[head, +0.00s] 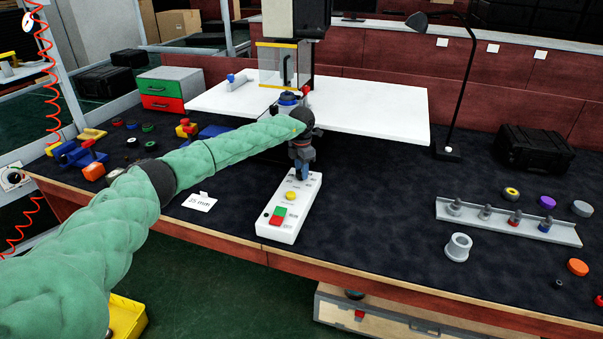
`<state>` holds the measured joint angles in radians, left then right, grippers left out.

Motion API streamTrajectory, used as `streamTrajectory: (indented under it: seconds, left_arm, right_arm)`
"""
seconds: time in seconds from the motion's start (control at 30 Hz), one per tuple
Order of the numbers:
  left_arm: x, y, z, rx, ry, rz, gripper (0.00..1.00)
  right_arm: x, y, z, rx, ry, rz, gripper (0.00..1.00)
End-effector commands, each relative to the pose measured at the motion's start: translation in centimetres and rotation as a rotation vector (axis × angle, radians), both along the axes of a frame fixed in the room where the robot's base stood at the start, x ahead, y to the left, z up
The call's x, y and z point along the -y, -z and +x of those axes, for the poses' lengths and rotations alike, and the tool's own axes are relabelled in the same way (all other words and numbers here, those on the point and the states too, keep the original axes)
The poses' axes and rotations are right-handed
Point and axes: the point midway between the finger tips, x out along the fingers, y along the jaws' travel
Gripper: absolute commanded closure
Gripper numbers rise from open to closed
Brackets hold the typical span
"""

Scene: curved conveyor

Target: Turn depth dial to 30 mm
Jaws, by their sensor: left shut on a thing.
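A white control box (286,228) lies on the dark bench top, with a yellow button (290,196), a green button (280,211) and a red button (275,221). My left gripper (302,173), on the green-sleeved arm, points down at the far end of this box. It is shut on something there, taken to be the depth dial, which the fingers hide. The dial's setting cannot be read. A white card (199,202) left of the box seems to read 35 mm. My right gripper is out of view.
Behind the gripper stands a machine with a yellow-framed clear guard (284,65) and a white table (390,105). A grey rack (510,222) with several tools and a grey ring (458,247) stand at right. Bench between box and rack is clear.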

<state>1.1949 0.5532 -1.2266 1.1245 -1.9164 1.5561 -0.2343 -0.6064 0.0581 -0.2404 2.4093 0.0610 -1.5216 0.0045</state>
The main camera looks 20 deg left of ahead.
Motion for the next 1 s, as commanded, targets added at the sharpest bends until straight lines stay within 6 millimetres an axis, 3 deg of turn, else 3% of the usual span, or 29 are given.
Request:
streamTrajectory:
  seconds: [0.4, 1.0]
  left_arm:
    - [-0.1, -0.1, 0.1, 0.003, -0.283, -0.001, 0.89]
    - [-0.1, -0.2, 0.1, 0.004, -0.372, -0.002, 0.89]
  right_arm:
    - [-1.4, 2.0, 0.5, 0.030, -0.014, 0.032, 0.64]
    - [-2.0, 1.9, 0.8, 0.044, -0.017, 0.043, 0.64]
